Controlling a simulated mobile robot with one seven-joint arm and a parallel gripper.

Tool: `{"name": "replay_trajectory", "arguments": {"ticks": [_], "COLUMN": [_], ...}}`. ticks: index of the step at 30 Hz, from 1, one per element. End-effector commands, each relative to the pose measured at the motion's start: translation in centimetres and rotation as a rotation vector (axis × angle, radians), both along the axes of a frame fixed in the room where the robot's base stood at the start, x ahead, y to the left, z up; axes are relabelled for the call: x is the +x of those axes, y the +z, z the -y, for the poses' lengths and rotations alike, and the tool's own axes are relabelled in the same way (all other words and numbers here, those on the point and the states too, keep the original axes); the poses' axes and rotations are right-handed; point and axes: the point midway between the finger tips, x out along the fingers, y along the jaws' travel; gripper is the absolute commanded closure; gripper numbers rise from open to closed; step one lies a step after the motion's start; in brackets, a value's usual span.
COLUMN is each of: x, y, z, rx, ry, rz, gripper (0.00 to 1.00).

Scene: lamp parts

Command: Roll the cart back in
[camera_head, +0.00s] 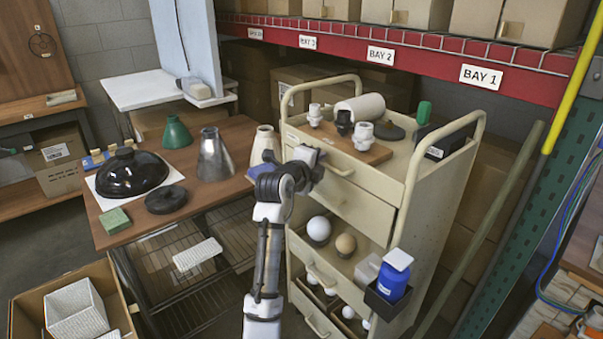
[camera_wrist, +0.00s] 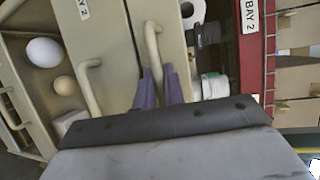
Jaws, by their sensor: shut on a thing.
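The cream cart (camera_head: 440,205) stands upright in front of the red-edged racking, with a tall tubular loop on each side. Its top carries white fittings, a dark fitting, a white roll and a brown board. Open trays below hold a white ball (camera_head: 318,229) and a tan ball (camera_head: 345,244). My gripper (camera_head: 309,160) is at the cart's upper front. In the wrist view its purple fingers (camera_wrist: 158,88) are shut on a cream drawer handle (camera_wrist: 152,45). The fingers hide part of that handle. Another drawer handle (camera_wrist: 90,88) is to the left and free.
A blue bottle (camera_head: 392,280) sits in a holder on the cart's right side. Racking labelled BAY 1 (camera_head: 481,77) is behind. A green post (camera_head: 530,200) stands right.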

Motion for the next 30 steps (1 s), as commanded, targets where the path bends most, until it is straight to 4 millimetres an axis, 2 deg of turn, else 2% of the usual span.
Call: {"name": "replay_trajectory", "arguments": {"ticks": [1, 6, 15, 30], "x": [0.6, 2.3, 4.3, 5.1], "y": [0.0, 0.0, 0.1, 0.2], "z": [1.0, 3.3, 6.0, 7.1], "rx": [0.001, 0.001, -0.001, -0.002], "ry": [-0.004, -0.003, -0.001, -0.001], "rz": [0.004, 0.003, 0.003, 0.005], "gripper": [1.0, 1.0, 1.0, 1.0]}}
